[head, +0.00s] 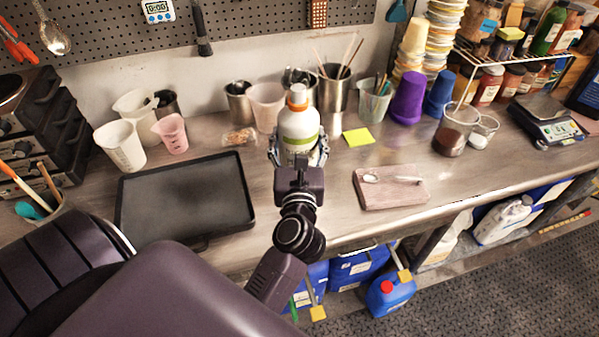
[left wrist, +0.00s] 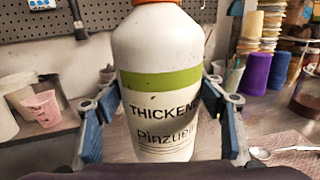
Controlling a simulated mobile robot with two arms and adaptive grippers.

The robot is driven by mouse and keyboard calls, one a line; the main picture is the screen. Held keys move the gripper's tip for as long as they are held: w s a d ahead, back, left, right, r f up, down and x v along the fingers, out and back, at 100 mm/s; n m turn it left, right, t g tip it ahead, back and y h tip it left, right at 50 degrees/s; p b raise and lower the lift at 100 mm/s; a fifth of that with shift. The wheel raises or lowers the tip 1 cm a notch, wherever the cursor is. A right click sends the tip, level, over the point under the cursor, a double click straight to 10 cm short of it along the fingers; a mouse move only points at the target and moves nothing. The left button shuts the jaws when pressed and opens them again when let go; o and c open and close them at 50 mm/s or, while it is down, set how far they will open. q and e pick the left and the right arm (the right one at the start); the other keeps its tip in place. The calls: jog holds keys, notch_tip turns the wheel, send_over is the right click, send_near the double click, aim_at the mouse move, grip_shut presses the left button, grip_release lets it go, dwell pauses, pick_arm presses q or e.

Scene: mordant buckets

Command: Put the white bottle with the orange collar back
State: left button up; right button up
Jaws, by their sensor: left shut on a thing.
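The white bottle with the orange collar (head: 298,128) is upright over the middle of the bench, in front of the steel cups. Its base is hidden behind my gripper, so I cannot tell whether it touches the bench. My left gripper (head: 299,152) is shut on the bottle, one finger on each side. In the left wrist view the bottle (left wrist: 160,90) fills the middle, with a green band and the word "THICKENE" cut off at its edge. The blue finger pads of my left gripper (left wrist: 158,105) flank it. My right gripper is not in view.
A black tray (head: 185,195) lies left of the gripper and a wooden board (head: 390,190) with a spoon lies right. Steel cups (head: 238,103), a yellow note (head: 358,137) and a purple cup (head: 407,98) stand or lie behind. A scale (head: 545,122) is far right.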

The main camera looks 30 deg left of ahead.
pick_arm(q)
notch_tip(320, 180, down, 6)
jog(key=shift+w+r+b, duration=0.1)
jog(key=shift+w+b, duration=0.05)
jog(key=shift+b, duration=0.3)
jog(key=shift+f, duration=0.55)
jog(key=shift+a+f+b, duration=0.1)
jog(key=shift+f+b, duration=0.25)
jog(key=shift+f, duration=1.7)
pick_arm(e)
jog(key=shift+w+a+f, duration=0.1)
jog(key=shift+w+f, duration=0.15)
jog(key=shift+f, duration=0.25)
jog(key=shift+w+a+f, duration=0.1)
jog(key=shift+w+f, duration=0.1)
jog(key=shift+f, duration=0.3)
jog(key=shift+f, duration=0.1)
pick_arm(q)
jog(key=shift+f, duration=0.2)
jog(key=o, duration=1.7)
jog(key=shift+o, duration=0.2)
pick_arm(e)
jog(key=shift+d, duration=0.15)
pick_arm(q)
jog(key=shift+r, duration=0.1)
